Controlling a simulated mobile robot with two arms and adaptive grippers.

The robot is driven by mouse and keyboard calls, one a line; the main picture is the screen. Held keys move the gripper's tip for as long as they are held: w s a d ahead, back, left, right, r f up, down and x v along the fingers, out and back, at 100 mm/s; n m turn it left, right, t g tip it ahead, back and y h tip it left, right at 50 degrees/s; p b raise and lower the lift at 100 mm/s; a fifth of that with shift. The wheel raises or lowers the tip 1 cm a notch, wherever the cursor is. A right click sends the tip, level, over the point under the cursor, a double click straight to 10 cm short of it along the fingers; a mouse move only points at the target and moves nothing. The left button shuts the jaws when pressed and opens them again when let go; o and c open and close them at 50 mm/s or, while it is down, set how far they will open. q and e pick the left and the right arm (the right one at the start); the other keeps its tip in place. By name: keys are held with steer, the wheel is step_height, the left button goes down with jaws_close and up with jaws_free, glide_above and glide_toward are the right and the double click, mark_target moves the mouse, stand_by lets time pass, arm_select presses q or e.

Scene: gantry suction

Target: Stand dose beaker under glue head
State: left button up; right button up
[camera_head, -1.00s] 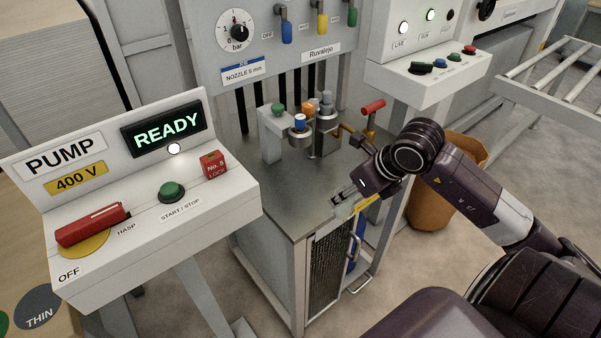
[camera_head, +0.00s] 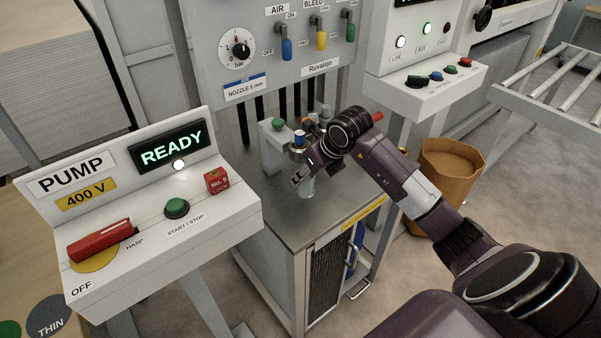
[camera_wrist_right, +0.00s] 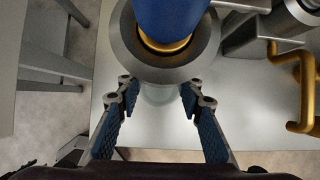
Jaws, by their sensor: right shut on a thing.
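The glue head is a blue-topped cylinder in a grey metal collar (camera_head: 298,141), on a short stand over the steel bench. In the right wrist view its blue body (camera_wrist_right: 170,18) and collar (camera_wrist_right: 122,42) fill the top middle. My right gripper (camera_head: 303,178) is just in front of and below the head. The clear dose beaker (camera_head: 307,190) is between its fingers, which also show in the wrist view (camera_wrist_right: 160,95). The beaker (camera_wrist_right: 158,112) is faint there, its far part hidden by the collar. I cannot tell whether its base touches the bench. My left gripper is out of view.
The steel bench top (camera_head: 285,208) is clear in front of the stand. A yellow bent handle (camera_wrist_right: 300,85) and metal fittings are close on the right. The pump panel (camera_head: 150,235) reads READY at left. A brown bin (camera_head: 447,175) stands at right.

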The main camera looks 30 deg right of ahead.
steer(key=w, duration=0.1)
steer(key=w+f+p, duration=0.1)
steer(key=shift+w+a+f, duration=0.15)
steer(key=shift+w+a, duration=0.05)
steer(key=shift+w, duration=0.1)
steer(key=shift+f, duration=0.1)
steer(key=shift+s+d, duration=0.1)
steer(key=shift+s, duration=0.05)
steer(key=shift+f+b, duration=0.55)
steer(key=shift+f, duration=0.05)
steer(key=o, duration=1.2)
